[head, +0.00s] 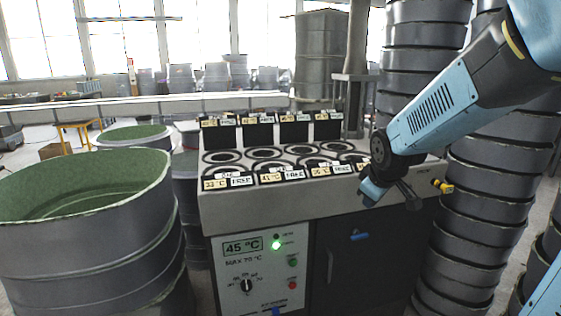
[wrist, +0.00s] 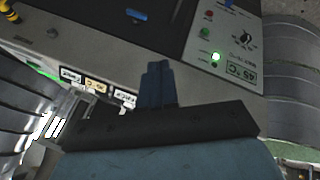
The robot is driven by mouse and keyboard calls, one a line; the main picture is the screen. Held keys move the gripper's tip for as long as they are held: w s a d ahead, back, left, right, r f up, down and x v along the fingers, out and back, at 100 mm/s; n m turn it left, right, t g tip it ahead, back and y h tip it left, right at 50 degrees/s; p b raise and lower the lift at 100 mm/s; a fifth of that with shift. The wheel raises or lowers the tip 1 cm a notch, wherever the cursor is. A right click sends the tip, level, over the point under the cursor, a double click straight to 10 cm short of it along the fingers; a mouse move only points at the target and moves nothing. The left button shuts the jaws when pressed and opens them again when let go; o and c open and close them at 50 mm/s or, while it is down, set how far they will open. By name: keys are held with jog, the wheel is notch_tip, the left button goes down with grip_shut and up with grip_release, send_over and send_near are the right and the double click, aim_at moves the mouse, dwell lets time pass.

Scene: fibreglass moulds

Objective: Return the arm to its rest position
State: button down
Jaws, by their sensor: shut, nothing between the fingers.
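My blue arm (head: 435,110) reaches in from the upper right in the head view. My gripper (head: 372,192) hangs in front of the right front part of the grey heating station (head: 225,210). In the wrist view my gripper (wrist: 157,72) shows its two dark fingers together, shut with nothing between them. The station's top has two rows of round openings with labels, some reading "FREE". My gripper covers part of the rightmost front label. I cannot tell whether it touches the station's edge.
A control panel (head: 262,270) shows 45 °C and a lit green lamp. A large green-lined mould (head: 85,235) stands at the left. Tall stacks of grey moulds (head: 490,190) stand at the right, close to my arm. A yellow-black knob (head: 442,186) is on the station's right front.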

jog(key=s+r+m, duration=0.4)
jog(key=s, duration=0.6)
jog(key=s+r+m+g, duration=0.1)
jog(key=s+r+m, duration=0.2)
jog(key=s, duration=0.7)
jog(key=shift+s+d+r+m, duration=0.3)
jog(key=shift+d+r+m, duration=0.1)
jog(key=shift+m, duration=0.3)
